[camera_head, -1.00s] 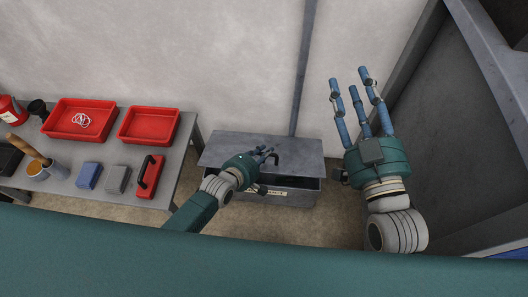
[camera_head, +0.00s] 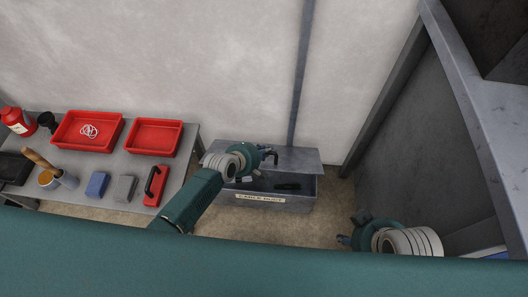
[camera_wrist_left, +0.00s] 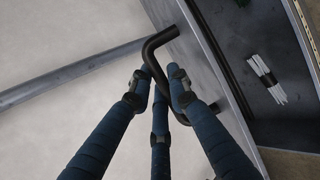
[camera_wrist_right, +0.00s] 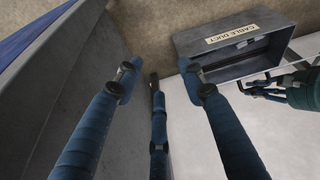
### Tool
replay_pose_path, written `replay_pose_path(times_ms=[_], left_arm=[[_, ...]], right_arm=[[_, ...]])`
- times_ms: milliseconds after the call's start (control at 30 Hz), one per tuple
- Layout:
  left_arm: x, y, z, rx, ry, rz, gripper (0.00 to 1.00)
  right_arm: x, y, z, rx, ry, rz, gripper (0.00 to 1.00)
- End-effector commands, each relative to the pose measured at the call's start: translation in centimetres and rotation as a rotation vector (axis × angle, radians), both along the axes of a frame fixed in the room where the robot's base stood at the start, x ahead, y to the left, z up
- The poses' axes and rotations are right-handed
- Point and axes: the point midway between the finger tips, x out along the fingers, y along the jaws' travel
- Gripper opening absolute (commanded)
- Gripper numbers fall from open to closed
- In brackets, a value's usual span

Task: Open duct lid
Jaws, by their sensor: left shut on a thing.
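The grey cable duct (camera_head: 285,205) stands on the floor against the wall, with a label on its front. Its lid (camera_head: 302,160) is raised at the front, so the dark inside shows. My left gripper (camera_head: 270,156) is at the lid's black handle (camera_head: 276,157). In the left wrist view the fingers (camera_wrist_left: 160,90) are closed around the handle (camera_wrist_left: 148,55). My right gripper (camera_wrist_right: 160,75) is open and empty, with its fingers apart, right of the duct. In the head view its fingers are mostly hidden.
Inside the duct lie a black item (camera_head: 288,185) and a bundle of pale sticks (camera_wrist_left: 266,78). A table (camera_head: 127,169) at left holds two red trays (camera_head: 153,152), a red handled block (camera_head: 154,190) and other items. A grey cabinet wall (camera_head: 410,150) stands at right.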

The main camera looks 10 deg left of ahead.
Motion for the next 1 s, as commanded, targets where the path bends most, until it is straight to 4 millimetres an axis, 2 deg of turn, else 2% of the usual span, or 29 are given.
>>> replay_pose_path(times_ms=[33,300,500,633,767,900,1000], left_arm=[[0.9,0.2,1.0,0.0,-0.002,0.004,0.0],[2.1,0.1,1.9,0.0,0.077,0.003,0.0],[3.5,0.1,2.7,-0.002,0.166,0.004,0.0],[4.9,0.0,3.3,-0.002,0.25,0.002,0.0],[6.4,0.0,3.7,-0.002,0.347,0.003,0.0],[7.5,0.0,3.7,0.0,0.407,0.001,0.0],[8.4,0.1,3.9,0.0,0.404,0.001,0.0]], right_arm=[[0.1,0.0,0.6,0.0,-0.002,0.0,0.4],[0.1,0.0,1.9,0.0,-0.003,0.0,0.4],[1.0,0.2,-1.4,0.001,0.015,0.003,0.4],[1.2,0.3,-2.5,0.001,0.018,0.003,0.4],[1.0,0.2,-1.4,0.001,0.006,0.003,0.4],[0.2,0.1,1.3,0.002,-0.009,0.001,0.4],[0.1,0.1,0.7,0.002,-0.004,0.0,0.4]])
